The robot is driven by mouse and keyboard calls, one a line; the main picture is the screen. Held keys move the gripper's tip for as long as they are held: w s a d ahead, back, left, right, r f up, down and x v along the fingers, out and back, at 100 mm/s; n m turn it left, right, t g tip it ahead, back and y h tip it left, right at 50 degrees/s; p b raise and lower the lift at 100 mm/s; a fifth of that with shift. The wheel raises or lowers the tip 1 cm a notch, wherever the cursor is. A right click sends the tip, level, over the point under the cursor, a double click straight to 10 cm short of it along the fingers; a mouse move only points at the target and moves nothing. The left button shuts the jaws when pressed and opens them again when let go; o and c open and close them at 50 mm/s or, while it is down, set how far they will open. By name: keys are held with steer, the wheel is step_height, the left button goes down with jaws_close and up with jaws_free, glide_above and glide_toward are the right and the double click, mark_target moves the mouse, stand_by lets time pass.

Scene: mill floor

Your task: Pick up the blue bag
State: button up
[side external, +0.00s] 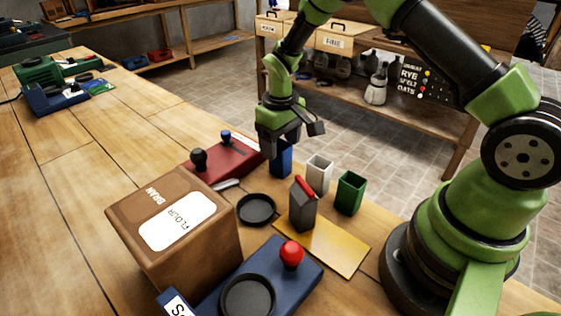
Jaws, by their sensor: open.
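A blue upright thing (281,163) stands on the wooden table, in line with a white open-topped container (319,174) and a green one (350,193). Its top is hidden behind my gripper, so I cannot tell whether it is a bag or a container like those two. My gripper (290,137) is open, pointing down, just over the blue thing. I cannot tell whether the fingers touch it. A dark grey bag-shaped thing (302,209) with a red top stands at the edge of a yellow mat (325,248).
A brown box (190,255) labelled flour stands front left. A red base with a black knob (235,160), a black dish (256,209) and a blue base with a red knob (300,275) surround the area. Green and blue machines (55,85) are far left.

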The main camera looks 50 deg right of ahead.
steer(key=shift+f, duration=0.6)
steer(key=c, duration=1.1)
steer(key=shift+o, duration=0.2)
